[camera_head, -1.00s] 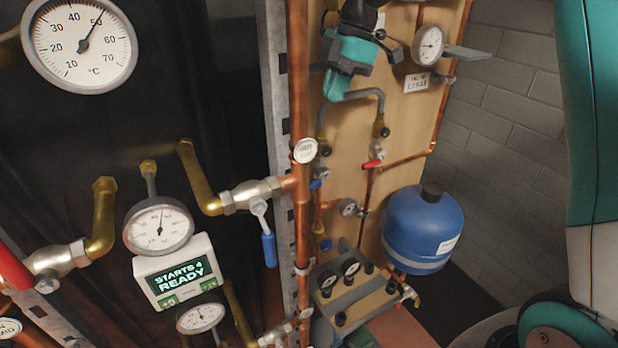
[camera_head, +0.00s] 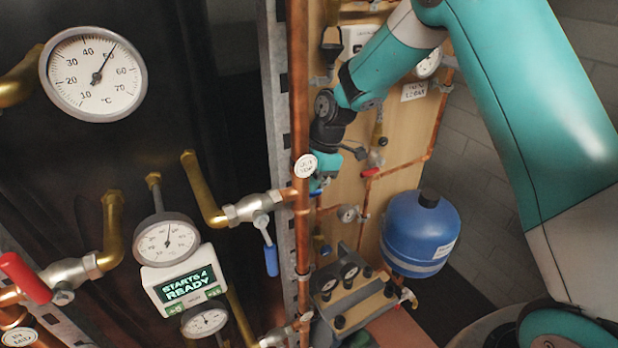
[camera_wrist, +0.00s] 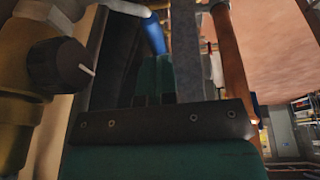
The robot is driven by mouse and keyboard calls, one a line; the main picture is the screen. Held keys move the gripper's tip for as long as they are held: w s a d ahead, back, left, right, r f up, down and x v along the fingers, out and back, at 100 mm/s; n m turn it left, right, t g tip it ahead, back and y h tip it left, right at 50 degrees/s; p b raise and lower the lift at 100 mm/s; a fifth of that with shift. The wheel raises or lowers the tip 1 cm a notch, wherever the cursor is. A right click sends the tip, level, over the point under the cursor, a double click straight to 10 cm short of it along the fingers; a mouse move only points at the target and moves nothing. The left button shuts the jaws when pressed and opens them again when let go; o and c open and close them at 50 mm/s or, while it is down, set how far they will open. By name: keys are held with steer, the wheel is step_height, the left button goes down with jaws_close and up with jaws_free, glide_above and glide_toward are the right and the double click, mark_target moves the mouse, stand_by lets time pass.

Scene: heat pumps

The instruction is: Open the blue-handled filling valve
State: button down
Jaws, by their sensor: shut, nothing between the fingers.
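A blue lever (camera_head: 270,259) hangs from a silver valve (camera_head: 250,207) left of the copper riser. A smaller blue handle (camera_head: 318,187) shows on the wooden panel just behind the riser; which one is the filling valve I cannot tell for certain. My gripper (camera_head: 325,172) reaches down in front of the panel, close to this small blue handle and partly hidden by the riser and a round tag. In the wrist view my gripper (camera_wrist: 154,78) is shut and empty. A blue handle (camera_wrist: 153,34) on a pale metal neck lies just beyond its fingertips; contact is unclear.
The vertical copper pipe (camera_head: 300,120) stands tight beside my gripper. A red lever (camera_head: 370,172), a blue vessel (camera_head: 420,233) and a gauge manifold (camera_head: 350,290) are on the right. In the wrist view a black knob (camera_wrist: 60,66) on brass is close at the left.

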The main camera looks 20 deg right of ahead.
steer(key=shift+f, duration=0.25)
